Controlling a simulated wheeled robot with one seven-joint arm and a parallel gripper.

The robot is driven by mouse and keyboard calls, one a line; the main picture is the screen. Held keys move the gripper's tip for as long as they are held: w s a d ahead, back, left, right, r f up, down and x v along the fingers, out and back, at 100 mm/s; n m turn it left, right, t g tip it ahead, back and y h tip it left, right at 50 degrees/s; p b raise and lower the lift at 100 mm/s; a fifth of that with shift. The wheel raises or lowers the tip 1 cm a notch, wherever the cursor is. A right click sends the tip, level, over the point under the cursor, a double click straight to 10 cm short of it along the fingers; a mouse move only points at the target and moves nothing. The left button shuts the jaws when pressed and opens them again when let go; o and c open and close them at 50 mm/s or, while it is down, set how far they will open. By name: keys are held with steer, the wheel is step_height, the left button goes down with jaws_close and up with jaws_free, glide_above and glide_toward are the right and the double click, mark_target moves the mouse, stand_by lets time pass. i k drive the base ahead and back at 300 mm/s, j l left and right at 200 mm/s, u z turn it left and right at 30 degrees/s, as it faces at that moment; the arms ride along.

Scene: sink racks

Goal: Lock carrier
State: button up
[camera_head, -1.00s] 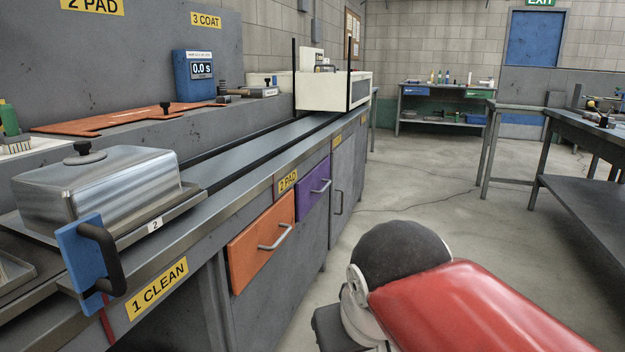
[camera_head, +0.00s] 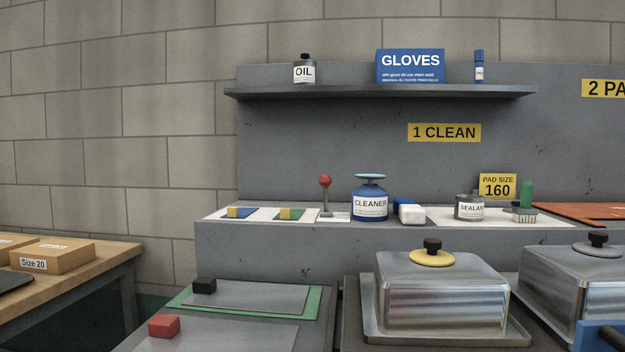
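No part of my gripper shows in this view. I cannot tell for certain which thing is the carrier. A lever with a red knob (camera_head: 325,182) stands upright on the back ledge, left of the cleaner can. At the front left lie a flat metal plate with a black block (camera_head: 204,286) on a green base (camera_head: 312,303) and a nearer plate with a red block (camera_head: 163,326). A lidded metal box with a yellow-ringed knob (camera_head: 440,290) sits on a tray. A second metal box (camera_head: 575,280) stands to its right, cut by the frame edge. A blue panel (camera_head: 600,336) shows at the bottom right.
The ledge holds a blue cleaner can (camera_head: 369,200), a sealant tin (camera_head: 468,207) and a brush (camera_head: 525,205). A shelf (camera_head: 380,92) above holds an oil bottle and a gloves box. A wooden table (camera_head: 75,285) with boxes stands at left.

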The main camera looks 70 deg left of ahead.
mark_target(326, 181)
steer(key=u, duration=2.55)
